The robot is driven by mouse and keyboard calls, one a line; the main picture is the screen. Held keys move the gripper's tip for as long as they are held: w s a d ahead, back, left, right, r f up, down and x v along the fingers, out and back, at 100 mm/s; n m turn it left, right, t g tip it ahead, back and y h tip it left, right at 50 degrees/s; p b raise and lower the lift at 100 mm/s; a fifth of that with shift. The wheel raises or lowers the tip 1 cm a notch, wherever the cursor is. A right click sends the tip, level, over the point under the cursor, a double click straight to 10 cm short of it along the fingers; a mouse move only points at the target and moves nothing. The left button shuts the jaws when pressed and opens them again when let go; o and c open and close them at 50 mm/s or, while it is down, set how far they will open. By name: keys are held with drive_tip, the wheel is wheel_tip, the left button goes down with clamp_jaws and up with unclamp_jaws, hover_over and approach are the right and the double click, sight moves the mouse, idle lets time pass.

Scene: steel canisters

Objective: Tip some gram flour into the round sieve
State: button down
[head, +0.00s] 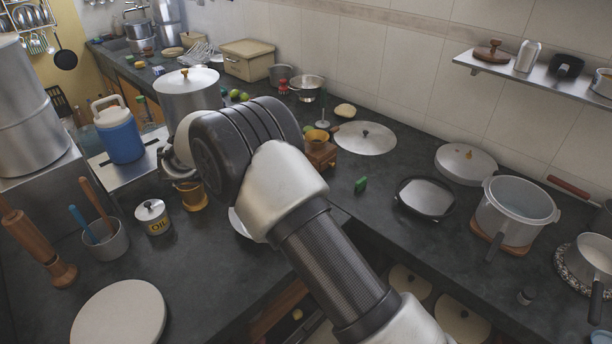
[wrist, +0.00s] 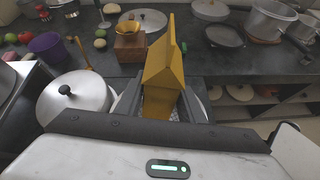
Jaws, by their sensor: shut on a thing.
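My gripper (wrist: 160,104) is shut on a mustard-yellow packet with a tapered top (wrist: 162,78), which looks like the gram flour. The packet stands up between the fingers in the wrist view, leaning slightly right. A pale round rim (wrist: 205,100) shows beside and below the fingers. It may be the round sieve or a dish under it, but the gripper and packet hide most of it. In the head view my arm covers the gripper and packet, and only a white edge (head: 239,222) shows beside the arm. I cannot see any flour falling.
A large lidded pot (wrist: 77,97) stands close left of my gripper. A wooden grinder with a brass cup (wrist: 131,42) stands behind. A brass vessel (head: 193,196) and an oil tin (head: 152,217) stand left. A black pan (head: 426,198) and open pot (head: 514,210) are right.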

drive_tip(key=shift+w+a+f, duration=0.2)
drive_tip(key=shift+w+a, duration=0.1)
drive_tip(key=shift+a, duration=0.25)
drive_tip(key=shift+w+a+f, duration=0.15)
drive_tip(key=shift+w+a, duration=0.1)
drive_tip(key=shift+a, duration=0.3)
drive_tip(key=shift+a+f+m+y+b, duration=0.4)
drive_tip(key=shift+f+y, duration=0.2)
drive_tip(key=shift+y, duration=0.1)
drive_tip(key=a+f+y+b, duration=0.1)
drive_tip(key=f, duration=0.1)
drive_tip(key=a+f+m+g+y+b, duration=0.1)
drive_tip(key=f+y, duration=0.1)
drive_tip(key=shift+s+a, duration=0.1)
drive_tip(key=shift+a, duration=0.1)
drive_tip(key=shift+f, duration=0.1)
drive_tip(key=shift+a+f+m+y+b, duration=0.3)
drive_tip(key=shift+f+y+b, duration=0.15)
drive_tip(key=shift+b, duration=0.5)
drive_tip(key=shift+f+b, duration=0.25)
drive_tip(key=shift+b, duration=0.3)
